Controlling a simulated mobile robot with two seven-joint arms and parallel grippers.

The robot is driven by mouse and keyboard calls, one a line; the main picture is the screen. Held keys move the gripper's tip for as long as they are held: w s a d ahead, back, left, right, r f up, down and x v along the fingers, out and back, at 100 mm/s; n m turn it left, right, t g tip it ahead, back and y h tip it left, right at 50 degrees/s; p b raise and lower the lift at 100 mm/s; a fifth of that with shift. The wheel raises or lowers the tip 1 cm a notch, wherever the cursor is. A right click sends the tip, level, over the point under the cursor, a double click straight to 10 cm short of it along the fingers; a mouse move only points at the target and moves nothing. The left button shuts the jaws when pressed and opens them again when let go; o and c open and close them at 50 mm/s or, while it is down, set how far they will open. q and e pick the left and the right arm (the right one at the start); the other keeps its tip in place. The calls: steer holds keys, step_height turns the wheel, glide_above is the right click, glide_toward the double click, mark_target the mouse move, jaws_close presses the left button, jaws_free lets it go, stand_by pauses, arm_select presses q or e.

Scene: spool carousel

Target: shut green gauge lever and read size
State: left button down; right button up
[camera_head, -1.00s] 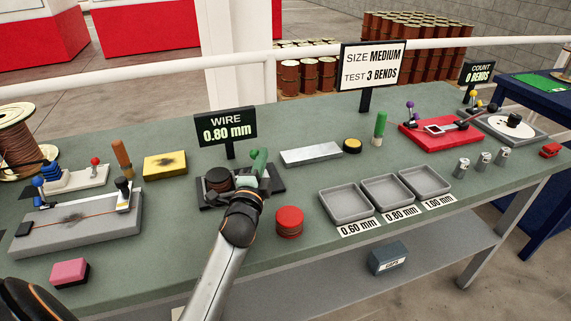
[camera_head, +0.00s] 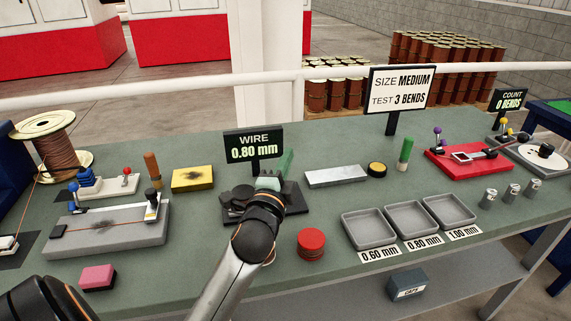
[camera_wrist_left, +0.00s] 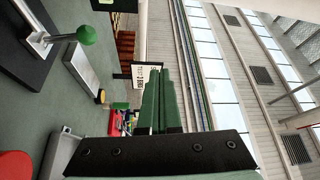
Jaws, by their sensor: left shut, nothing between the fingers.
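The gauge (camera_head: 232,213) is a dark block on the green bench, partly hidden by my left arm. Its sign (camera_head: 253,146) reads WIRE 0.80 mm. In the left wrist view the green ball knob (camera_wrist_left: 86,35) sits at the end of a metal lever (camera_wrist_left: 58,38) on a dark base. In the head view I cannot make the knob out behind my gripper. My left gripper (camera_head: 285,164) has green fingers and is over the gauge. Its fingers (camera_wrist_left: 162,98) are together and empty in the left wrist view, apart from the knob. My right gripper is out of view.
A red-topped round tin (camera_head: 311,243) stands right of my arm. Grey trays (camera_head: 368,245) lie farther right, labelled by size. A grey plate (camera_head: 336,177) and a green upright handle (camera_head: 405,152) are behind them. A sign (camera_head: 401,90) reads SIZE MEDIUM, TEST 3 BENDS.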

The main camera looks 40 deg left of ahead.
arm_select(q)
steer(key=s+d+r, duration=0.3)
steer(key=s+d, duration=0.2)
steer(key=s, duration=0.2)
steer(key=shift+s+r, duration=0.2)
steer(key=shift+r, duration=0.15)
